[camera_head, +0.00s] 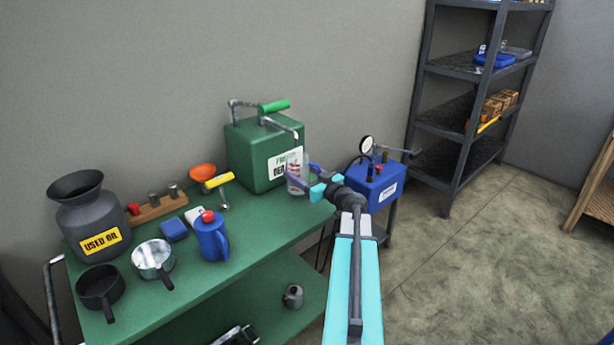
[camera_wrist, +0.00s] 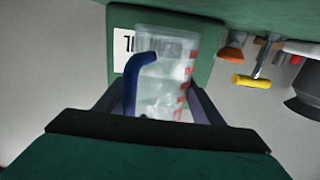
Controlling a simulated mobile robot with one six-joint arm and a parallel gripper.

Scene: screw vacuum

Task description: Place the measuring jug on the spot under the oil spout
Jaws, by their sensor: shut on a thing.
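The measuring jug (camera_head: 295,179) is clear with red marks and a blue handle. It is at the right end of the green bench, in front of the green oil tank (camera_head: 248,155). The tank's metal spout (camera_head: 285,127) reaches out above the jug. My gripper (camera_head: 308,182) is shut on the jug from the right. In the wrist view the jug (camera_wrist: 165,75) is between the two fingers, with the tank and its label behind it. I cannot tell whether the jug's base touches the bench. The spot under the spout is hidden.
On the bench (camera_head: 265,228) stand a blue jug (camera_head: 211,238), a metal pan (camera_head: 152,259), a dark pan (camera_head: 99,290) and a used oil can (camera_head: 88,220). A blue pump (camera_head: 377,185) with a gauge stands right of the bench.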

